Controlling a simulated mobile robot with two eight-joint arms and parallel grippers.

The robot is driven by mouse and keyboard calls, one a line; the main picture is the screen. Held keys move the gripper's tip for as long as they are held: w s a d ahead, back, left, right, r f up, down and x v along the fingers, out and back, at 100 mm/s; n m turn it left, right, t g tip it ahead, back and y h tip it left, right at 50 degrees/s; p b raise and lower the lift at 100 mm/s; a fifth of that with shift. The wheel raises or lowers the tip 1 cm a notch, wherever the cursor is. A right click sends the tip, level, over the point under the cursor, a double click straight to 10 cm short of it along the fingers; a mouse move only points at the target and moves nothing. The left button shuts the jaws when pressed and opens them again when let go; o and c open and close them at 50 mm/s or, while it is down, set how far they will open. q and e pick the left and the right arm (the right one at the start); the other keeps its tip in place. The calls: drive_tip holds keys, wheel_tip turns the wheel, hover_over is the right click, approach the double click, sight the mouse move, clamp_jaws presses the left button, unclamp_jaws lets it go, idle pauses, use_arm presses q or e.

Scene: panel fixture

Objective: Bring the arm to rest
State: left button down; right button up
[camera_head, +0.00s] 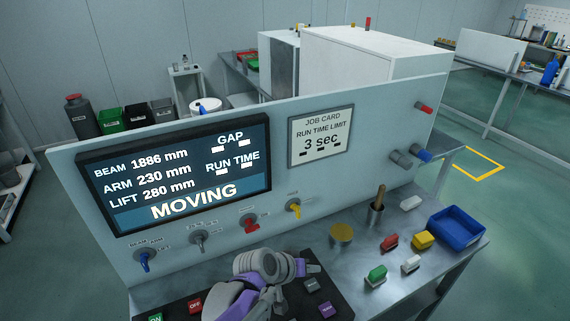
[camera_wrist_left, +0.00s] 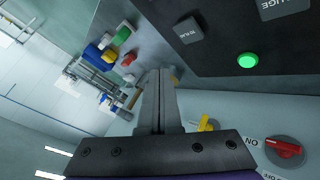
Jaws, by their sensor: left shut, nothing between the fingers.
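My left arm (camera_head: 262,268), white and purple, reaches in at the bottom of the head view, over the dark key panel. Its fingertips are not clear there. In the left wrist view my left gripper (camera_wrist_left: 160,82) is shut and empty, its fingers together. A lit green button (camera_wrist_left: 247,60) and a grey key (camera_wrist_left: 188,30) lie on the dark panel beside it. The screen (camera_head: 185,175) reads BEAM 1886 mm, ARM 230 mm, LIFT 280 mm and MOVING. The job card (camera_head: 321,137) reads RUN TIME LIMIT 3 sec. My right gripper is not in view.
Blue, grey, red and yellow knobs (camera_head: 294,208) line the upright panel. The bench at right holds a blue bin (camera_head: 457,228), several coloured blocks (camera_head: 376,275), a yellow disc (camera_head: 342,233) and a cup with a wooden handle (camera_head: 377,212). Floor at far right is open.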

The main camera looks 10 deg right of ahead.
use_arm(q)
drive_tip(key=s+a+n+y, duration=0.1)
drive_tip(key=s+a+y, duration=0.1)
drive_tip(key=s+a, duration=0.4)
drive_tip(key=s+a+y, duration=0.3)
drive_tip(key=s+a, duration=0.4)
drive_tip(key=a, duration=0.6)
drive_tip(key=s+a+f+n+y, duration=0.1)
drive_tip(key=s+a+y, duration=0.1)
drive_tip(key=s+a, duration=0.4)
drive_tip(key=shift+s+a+n+t+y, duration=0.1)
drive_tip(key=shift+a+n+t+y, duration=0.1)
drive_tip(key=shift+a, duration=1)
drive_tip(key=shift+s+a+n+t+y, duration=0.1)
drive_tip(key=shift+a+y, duration=0.1)
drive_tip(key=shift+a, duration=0.95)
drive_tip(key=shift+w, duration=0.1)
idle(3.0)
